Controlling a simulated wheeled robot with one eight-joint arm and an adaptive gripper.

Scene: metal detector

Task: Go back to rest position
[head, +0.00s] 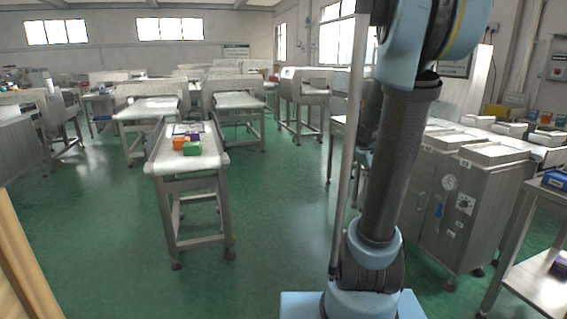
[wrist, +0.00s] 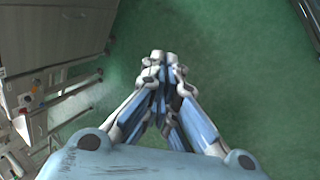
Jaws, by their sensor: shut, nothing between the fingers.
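My gripper (wrist: 160,62) shows in the wrist view with its two fingers together at the tips. It is shut and holds nothing. Green floor lies beyond the fingertips. In the head view my arm stands upright right of centre, and its gripper is out of the picture.
A conveyor table (head: 190,163) with orange, purple and green blocks (head: 188,144) stands left of centre. A metal cabinet (head: 450,200) is at the right, with a shelf (head: 540,285) in front. Green floor (head: 270,220) is clear between them. A wooden edge (head: 20,260) is at far left.

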